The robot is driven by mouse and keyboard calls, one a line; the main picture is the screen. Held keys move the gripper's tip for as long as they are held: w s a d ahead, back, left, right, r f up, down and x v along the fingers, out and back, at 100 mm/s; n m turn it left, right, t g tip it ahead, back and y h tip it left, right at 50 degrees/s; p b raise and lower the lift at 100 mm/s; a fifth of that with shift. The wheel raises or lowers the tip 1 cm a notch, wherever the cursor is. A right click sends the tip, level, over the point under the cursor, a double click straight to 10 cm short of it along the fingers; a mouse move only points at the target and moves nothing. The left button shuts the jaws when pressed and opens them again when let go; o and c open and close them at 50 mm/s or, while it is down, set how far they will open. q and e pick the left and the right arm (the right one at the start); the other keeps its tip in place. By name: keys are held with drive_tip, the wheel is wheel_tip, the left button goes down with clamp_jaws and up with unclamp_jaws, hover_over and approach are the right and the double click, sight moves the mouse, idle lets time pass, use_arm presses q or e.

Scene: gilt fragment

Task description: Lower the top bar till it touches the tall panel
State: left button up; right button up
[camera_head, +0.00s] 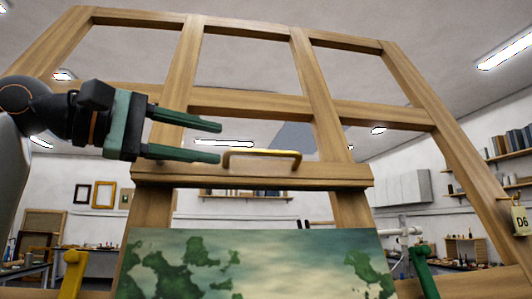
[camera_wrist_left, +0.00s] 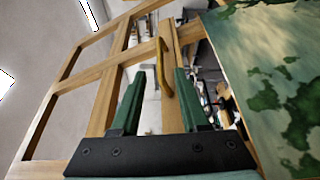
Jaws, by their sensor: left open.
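The top bar (camera_head: 320,181) is a wooden crosspiece on a large easel, with a brass handle (camera_head: 262,153) on it. The tall panel (camera_head: 290,255) is a painting in green and pale tones below the bar. A clear gap shows between the bar's underside and the panel's top edge. My left gripper (camera_head: 220,142) is open and empty, coming from the left, with its fingertips close to the handle's left end. In the left wrist view the handle (camera_wrist_left: 164,68) appears between the fingertips of the gripper (camera_wrist_left: 159,85); contact cannot be told. The panel (camera_wrist_left: 275,70) is at right there.
The wooden easel frame (camera_head: 310,75) rises behind the bar. A yellow lever (camera_head: 72,272) stands low at left and a green one (camera_head: 421,268) low at right. A D6 tag (camera_head: 521,220) hangs at the right edge. Shelves and a workbench are farther back.

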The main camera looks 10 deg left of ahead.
sight(259, 151)
use_arm(q)
drive_tip(key=p+x, duration=0.2)
drive_tip(key=x, duration=0.7)
drive_tip(key=shift+w+d, duration=0.2)
drive_tip(key=shift+w+d+f+p, duration=0.1)
drive_tip(key=shift+w+d+p, duration=0.25)
drive_tip(key=shift+w, duration=0.1)
clamp_jaws()
idle(0.6)
